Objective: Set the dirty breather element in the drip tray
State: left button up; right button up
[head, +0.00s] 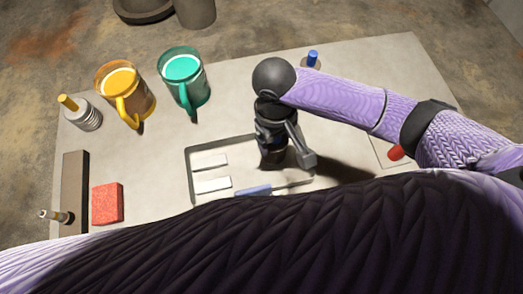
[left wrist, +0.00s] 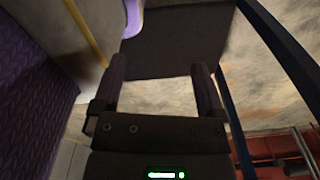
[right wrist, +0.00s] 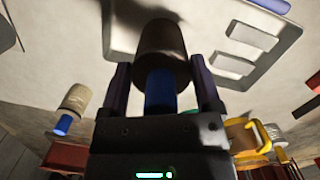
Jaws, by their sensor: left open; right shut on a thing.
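In the right wrist view, my right gripper (right wrist: 165,95) is shut on the blue stem of a brown, dark-stained cylinder, the dirty breather element (right wrist: 160,48). In the head view, my right gripper (head: 273,155) points down over the grey drip tray (head: 188,172), and the element is mostly hidden beneath it. The right wrist view shows the tray (right wrist: 120,38) behind the element; I cannot tell whether they touch. My left gripper (left wrist: 160,88) is open and empty in the left wrist view, and is not seen in the head view.
A lighter element with blue stem (right wrist: 75,105) stands apart. A yellow mug (head: 125,95), teal mug (head: 184,80), ridged yellow-tipped part (head: 83,115) and red sponge (head: 107,204) are left.

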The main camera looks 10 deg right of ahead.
aim_at(275, 148)
notch_tip(275, 148, down, 6)
jog(key=shift+r+b, duration=0.1)
jog(key=shift+b, duration=0.75)
pick_arm(q)
jog(key=shift+a+f, duration=0.25)
jog(key=shift+f, duration=0.25)
jog(key=shift+a+f, duration=0.25)
jog(key=shift+f, duration=0.2)
pick_arm(e)
jog(key=shift+r, duration=0.1)
pick_arm(q)
jog(key=shift+d, duration=0.1)
pick_arm(e)
jog(key=o, duration=1.2)
jog(key=shift+c, duration=0.2)
pick_arm(q)
jog(key=shift+w+d, duration=0.1)
jog(key=shift+d, duration=0.2)
